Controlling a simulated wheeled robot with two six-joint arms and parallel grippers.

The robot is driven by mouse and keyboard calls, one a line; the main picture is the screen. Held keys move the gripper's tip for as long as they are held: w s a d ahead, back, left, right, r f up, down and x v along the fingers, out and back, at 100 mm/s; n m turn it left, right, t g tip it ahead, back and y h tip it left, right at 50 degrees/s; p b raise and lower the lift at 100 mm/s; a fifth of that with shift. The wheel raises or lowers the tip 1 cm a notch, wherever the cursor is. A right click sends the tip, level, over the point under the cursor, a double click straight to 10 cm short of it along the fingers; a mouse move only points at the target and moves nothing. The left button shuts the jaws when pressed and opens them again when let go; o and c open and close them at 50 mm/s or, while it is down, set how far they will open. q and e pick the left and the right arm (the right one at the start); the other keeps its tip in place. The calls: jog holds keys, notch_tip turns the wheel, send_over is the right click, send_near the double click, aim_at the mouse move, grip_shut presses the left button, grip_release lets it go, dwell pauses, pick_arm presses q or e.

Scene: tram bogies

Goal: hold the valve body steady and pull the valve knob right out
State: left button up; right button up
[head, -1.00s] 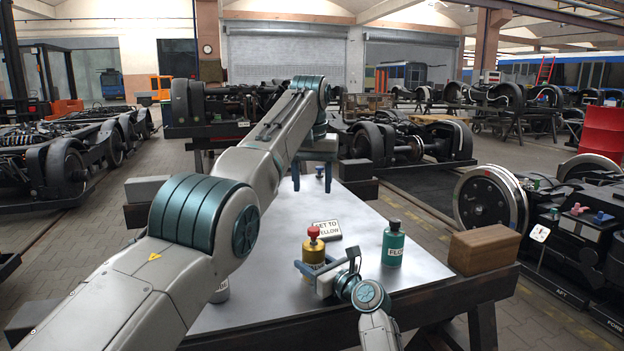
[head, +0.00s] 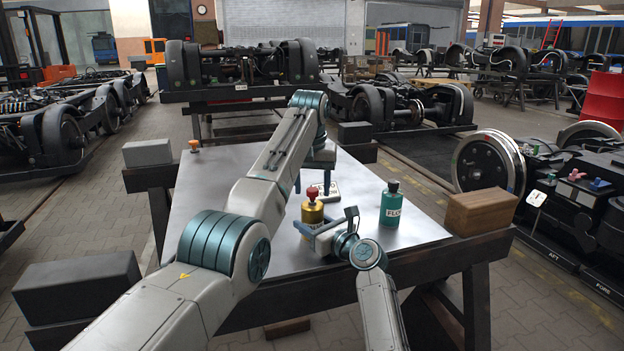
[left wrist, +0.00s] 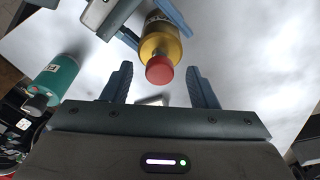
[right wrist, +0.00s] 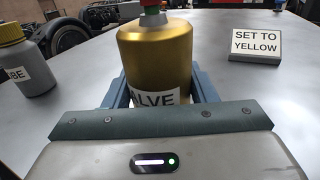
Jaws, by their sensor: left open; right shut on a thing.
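The valve body (head: 313,217) is a gold cylinder with a white label, upright on the metal table. The red valve knob (head: 313,195) sits on its top; it also shows in the left wrist view (left wrist: 159,70). My right gripper (head: 314,233) is shut around the body, one finger on each side, as the right wrist view shows on the body (right wrist: 155,60). My left gripper (head: 312,186) is open and empty, behind and above the valve.
A teal bottle (head: 391,206) stands right of the valve. A "SET TO YELLOW" sign (right wrist: 255,42) stands behind it. A grey bottle (right wrist: 25,65) is at left in the right wrist view. A wooden block (head: 482,211) sits at the table's right edge. An orange-topped item (head: 194,146) is far left.

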pick_arm(q)
jog(key=shift+c, duration=0.4)
jog(key=c, duration=0.9)
jog(key=shift+c, duration=0.2)
